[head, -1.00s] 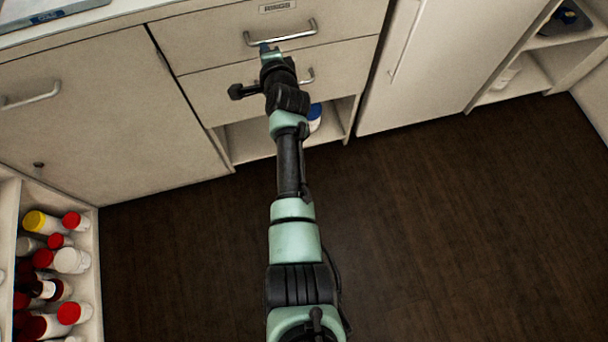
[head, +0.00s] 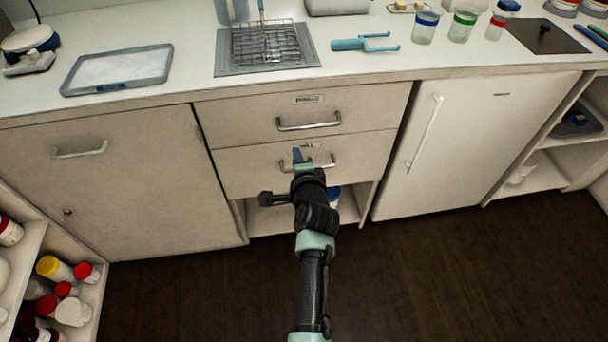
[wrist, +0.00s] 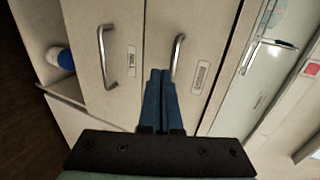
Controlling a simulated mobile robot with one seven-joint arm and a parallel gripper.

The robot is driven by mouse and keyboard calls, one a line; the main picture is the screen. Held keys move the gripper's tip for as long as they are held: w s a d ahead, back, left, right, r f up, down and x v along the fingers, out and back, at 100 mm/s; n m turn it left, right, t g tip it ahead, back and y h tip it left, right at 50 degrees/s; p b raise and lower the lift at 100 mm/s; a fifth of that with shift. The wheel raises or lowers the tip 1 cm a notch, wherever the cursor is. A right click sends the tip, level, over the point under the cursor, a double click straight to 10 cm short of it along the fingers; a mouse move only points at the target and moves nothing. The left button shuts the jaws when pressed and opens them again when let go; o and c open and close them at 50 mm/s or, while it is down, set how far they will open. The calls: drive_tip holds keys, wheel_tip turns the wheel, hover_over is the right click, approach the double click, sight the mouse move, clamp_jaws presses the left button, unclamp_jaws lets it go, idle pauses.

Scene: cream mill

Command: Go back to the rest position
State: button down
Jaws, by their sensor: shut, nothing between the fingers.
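My gripper (head: 299,155) is at the end of my outstretched arm, in front of the two stacked drawers in the head view. Its blue fingers are together and empty, and they also show in the wrist view (wrist: 158,100). The upper drawer (head: 250,122) and the lower drawer (head: 245,170) both look closed. In the head view the fingers overlap the lower drawer near its handle (head: 325,165). In the wrist view the fingertips are close to the upper drawer's handle (wrist: 177,58); I cannot tell whether they touch it.
The counter (head: 190,82) above the drawers holds a tray (head: 118,70), a wire rack (head: 265,42), a blue tool (head: 365,43) and several jars. A shelf of bottles (head: 75,310) stands at lower left. A white fridge-like door (head: 425,150) is at right. Dark floor (head: 450,280) lies clear in front.

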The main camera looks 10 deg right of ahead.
drive_tip(key=p+v, duration=0.2)
drive_tip(key=v, duration=0.4)
drive_tip(key=a+r+n+t+p, duration=0.25)
drive_tip(key=r+n+t, duration=0.2)
drive_tip(key=r, duration=1.65)
drive_tip(key=a+r+n+t+p, duration=0.1)
drive_tip(key=r+n+t+p, duration=0.4)
drive_tip(key=r, duration=1.7)
drive_tip(key=s+a+r+n+t+p, duration=0.1)
drive_tip(key=s+r+n, duration=0.1)
drive_tip(key=s+r, duration=0.4)
drive_tip(key=s+a+r+n+t+p, duration=0.1)
drive_tip(key=s+r, duration=0.5)
drive_tip(key=r, duration=0.7)
drive_tip(key=s+a+r+n+t+p, duration=0.1)
drive_tip(key=s+r+n+t+p, duration=0.1)
drive_tip(key=s+r+n, duration=0.3)
wheel_tip(320, 180, up, 5)
drive_tip(key=shift+s+a+f, duration=0.1)
drive_tip(key=shift+s+a, duration=0.05)
drive_tip(key=shift+s, duration=0.55)
